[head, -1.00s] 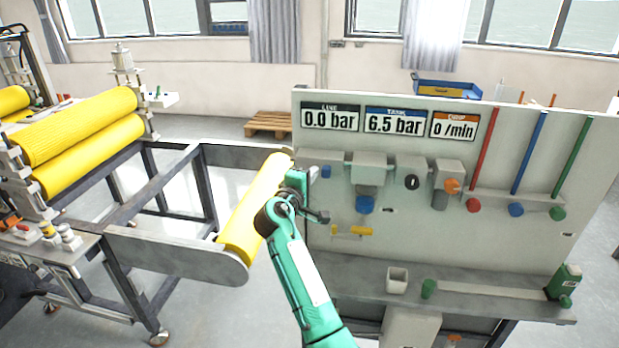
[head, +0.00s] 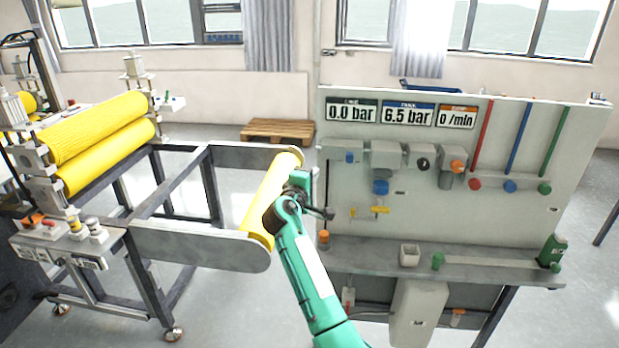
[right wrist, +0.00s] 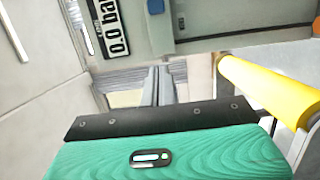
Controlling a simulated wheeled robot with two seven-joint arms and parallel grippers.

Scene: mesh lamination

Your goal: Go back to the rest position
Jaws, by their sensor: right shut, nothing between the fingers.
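My right arm reaches up from the bottom middle of the head view. Its right gripper (head: 326,213) is at the left edge of the grey control panel (head: 450,220), in front of the yellow end roller (head: 268,200) in the picture. The gripper's fingers show shut and empty, side by side in the right wrist view (right wrist: 158,86). That view also shows the yellow roller (right wrist: 275,92) at the right and part of the panel's pressure display (right wrist: 108,28) at the top. Whether the gripper touches the panel cannot be told. My left gripper is not in view.
The laminating machine with two large yellow rollers (head: 105,140) stands at the left on a dark frame. A wooden pallet (head: 277,131) lies on open floor behind.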

